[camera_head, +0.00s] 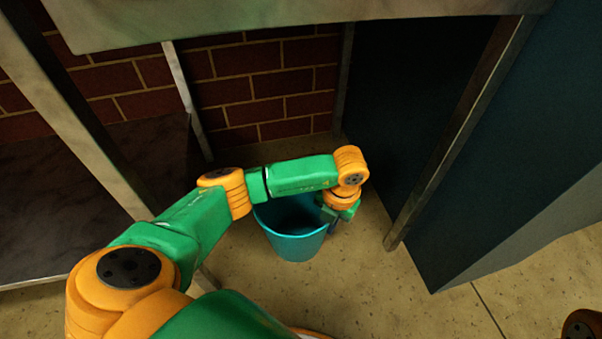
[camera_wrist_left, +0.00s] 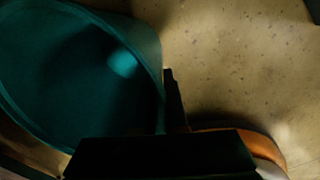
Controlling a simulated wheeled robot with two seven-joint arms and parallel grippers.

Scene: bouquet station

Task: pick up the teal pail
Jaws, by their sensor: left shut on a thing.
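The teal pail (camera_head: 297,246) stands upright on the floor, under my left arm in the head view. It appears empty, but my arm hides part of its rim. My left gripper (camera_head: 335,224) points down at the pail's right side and is shut on its rim wall. In the left wrist view the pail (camera_wrist_left: 60,85) fills the left side, its opening facing the camera. A dark finger (camera_wrist_left: 174,102) lies against the outside of its wall. My right gripper is not in view.
A dark teal cabinet (camera_head: 505,160) stands to the right, with a metal post (camera_head: 455,150) beside it. A metal-edged dark shelf (camera_head: 70,210) is at left. A brick wall (camera_head: 265,85) is behind, below a metal top (camera_head: 300,12). Bare floor (camera_head: 365,285) lies in front.

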